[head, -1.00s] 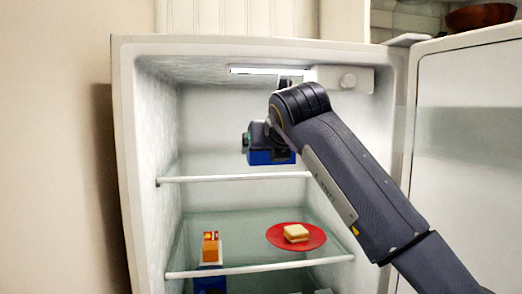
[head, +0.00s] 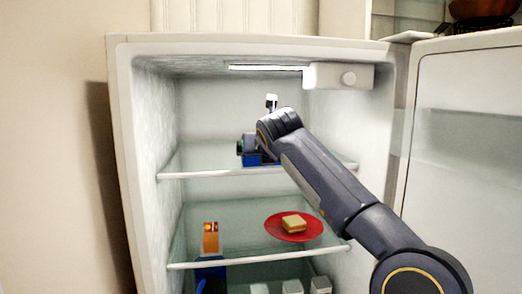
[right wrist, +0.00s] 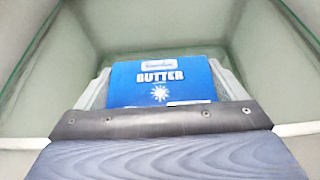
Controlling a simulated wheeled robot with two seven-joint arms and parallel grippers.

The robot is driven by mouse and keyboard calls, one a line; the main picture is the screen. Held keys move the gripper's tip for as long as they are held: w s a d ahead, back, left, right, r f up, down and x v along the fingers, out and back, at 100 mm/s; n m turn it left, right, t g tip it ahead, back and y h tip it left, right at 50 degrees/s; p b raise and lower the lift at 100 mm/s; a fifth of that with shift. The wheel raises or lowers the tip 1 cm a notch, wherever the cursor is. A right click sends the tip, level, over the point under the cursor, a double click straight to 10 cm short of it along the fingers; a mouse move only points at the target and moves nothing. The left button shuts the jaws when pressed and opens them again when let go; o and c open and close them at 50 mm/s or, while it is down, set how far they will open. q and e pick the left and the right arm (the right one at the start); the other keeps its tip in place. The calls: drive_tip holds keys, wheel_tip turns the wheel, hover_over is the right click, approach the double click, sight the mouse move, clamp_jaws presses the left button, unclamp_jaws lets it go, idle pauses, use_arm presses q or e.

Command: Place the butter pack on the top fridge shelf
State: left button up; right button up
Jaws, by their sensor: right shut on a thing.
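The blue butter pack (head: 254,160) is inside the open fridge, low over the top glass shelf (head: 215,175) and behind its front rim. I cannot tell whether it touches the glass. My right gripper (right wrist: 162,85) is shut on the pack, with a pale finger at each side. The pack's face with the word BUTTER (right wrist: 160,77) shows in the right wrist view. In the head view my right arm comes in from the lower right and hides part of the pack and the shelf. My left gripper is not in view.
The top shelf looks clear around the pack. On the shelf below are a red plate (head: 285,235) with a sandwich (head: 293,223) and an orange carton (head: 211,237). A lamp housing (head: 338,76) hangs at the top right. The open door (head: 465,150) stands at the right.

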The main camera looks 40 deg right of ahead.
drive_tip(key=o, duration=0.9)
drive_tip(key=shift+o, duration=0.2)
drive_tip(key=shift+r, duration=0.1)
drive_tip(key=shift+s+a, duration=0.15)
drive_tip(key=shift+s, duration=0.1)
drive_tip(key=b+v, duration=0.2)
drive_tip(key=v, duration=0.9)
drive_tip(key=shift+s+r, duration=0.15)
drive_tip(key=shift+s, duration=0.05)
drive_tip(key=shift+a, duration=0.15)
